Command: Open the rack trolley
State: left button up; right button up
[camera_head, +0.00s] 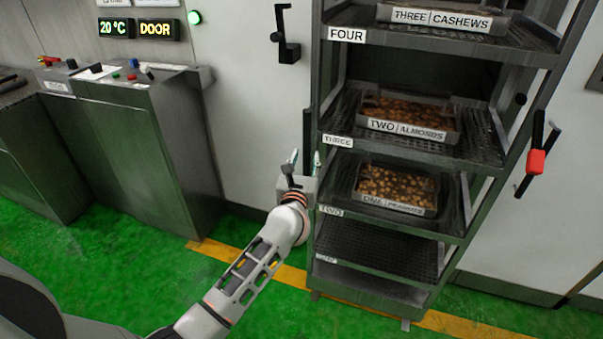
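The rack trolley (328,107) is a tall dark metal rack with labelled shelves, and it stands right of centre against a white wall. A dark vertical bar (307,125), which looks like a handle, stands at its left edge. My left gripper (305,159) points up at the lower end of this bar. Its fingertips are apart, one on each side of the bar in the picture. I cannot tell whether they touch it. My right gripper is not in view.
Trays of almonds (410,133) and peanuts (395,205) and a cashews tray (440,20) sit on the shelves. A red-gripped lever (536,161) is on the right wall. A grey control console (135,150) stands left. Green floor (100,260) is clear in front.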

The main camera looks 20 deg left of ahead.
pick_arm(q)
jog(key=s+d, duration=0.1)
jog(key=s, duration=0.7)
jog(key=shift+s+d, duration=0.2)
jog(key=shift+s, duration=0.05)
jog(key=s+d+f+m+h, duration=0.25)
jog(key=s+f+m, duration=0.35)
jog(key=m, duration=0.7)
jog(key=s+d+f+m+h, duration=0.2)
jog(key=s+f+m+h, duration=0.15)
jog(key=s+m, duration=0.65)
jog(key=s+a+f+m+g, duration=0.1)
jog(key=s+f+m+g, duration=0.2)
jog(key=s+f+m, duration=0.4)
jog(key=s+a+f+m+g, duration=0.2)
jog(key=s+f+m+g, duration=0.2)
jog(key=s+f+m, duration=0.3)
notch_tip(320, 180, down, 3)
jog(key=m, duration=0.5)
jog(key=shift+s+a+r, duration=0.2)
jog(key=shift+s+a, duration=0.05)
jog(key=shift+a, duration=0.05)
